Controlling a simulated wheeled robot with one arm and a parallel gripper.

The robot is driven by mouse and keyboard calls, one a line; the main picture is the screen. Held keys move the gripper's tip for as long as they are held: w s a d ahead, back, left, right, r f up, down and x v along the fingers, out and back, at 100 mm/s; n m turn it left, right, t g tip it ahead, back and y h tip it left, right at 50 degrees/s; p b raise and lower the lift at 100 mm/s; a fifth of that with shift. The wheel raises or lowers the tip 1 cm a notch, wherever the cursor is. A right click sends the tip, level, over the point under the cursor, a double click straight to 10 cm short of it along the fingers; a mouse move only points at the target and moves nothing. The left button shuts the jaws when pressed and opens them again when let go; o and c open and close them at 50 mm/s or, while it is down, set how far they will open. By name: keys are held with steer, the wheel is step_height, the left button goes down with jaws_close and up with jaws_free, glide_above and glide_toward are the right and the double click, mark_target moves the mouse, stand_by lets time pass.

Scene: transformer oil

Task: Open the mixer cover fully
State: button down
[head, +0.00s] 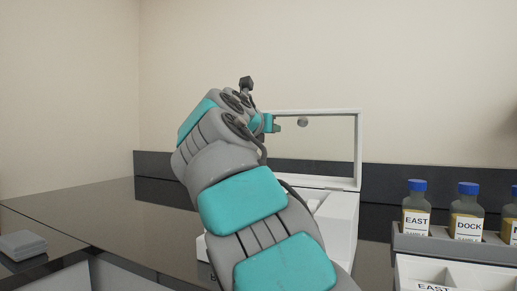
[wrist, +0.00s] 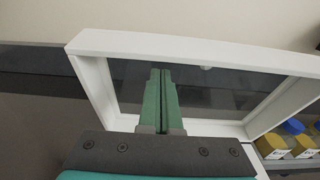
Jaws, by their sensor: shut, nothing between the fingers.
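The mixer (head: 342,225) is a white machine on the dark counter, partly hidden behind my arm in the head view. Its cover (head: 358,150) is a white frame with a see-through panel, raised and standing about upright at the machine's back. A small round grey knob (head: 303,122) shows inside the frame. My gripper (head: 275,124) is shut and empty, at the upper left part of the cover. In the wrist view my closed green fingers (wrist: 160,75) point at the panel, inside the outline of the white cover frame (wrist: 190,48). I cannot tell whether they touch it.
To the right, a grey rack (head: 450,245) holds several blue-capped bottles, labelled EAST (head: 416,212) and DOCK (head: 467,215) among them. A white tray (head: 460,275) is in front. A grey block (head: 22,245) lies at the left; the counter between is clear.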

steer(key=shift+s, duration=0.1)
steer(key=s+a+r, duration=0.2)
steer(key=s, duration=0.3)
steer(key=s+a+r, duration=0.2)
steer(key=s+r, duration=0.1)
steer(key=s, duration=0.3)
steer(key=shift+s, duration=0.15)
stand_by(0.6)
steer(key=shift+s+a, duration=0.1)
steer(key=shift+a, duration=0.05)
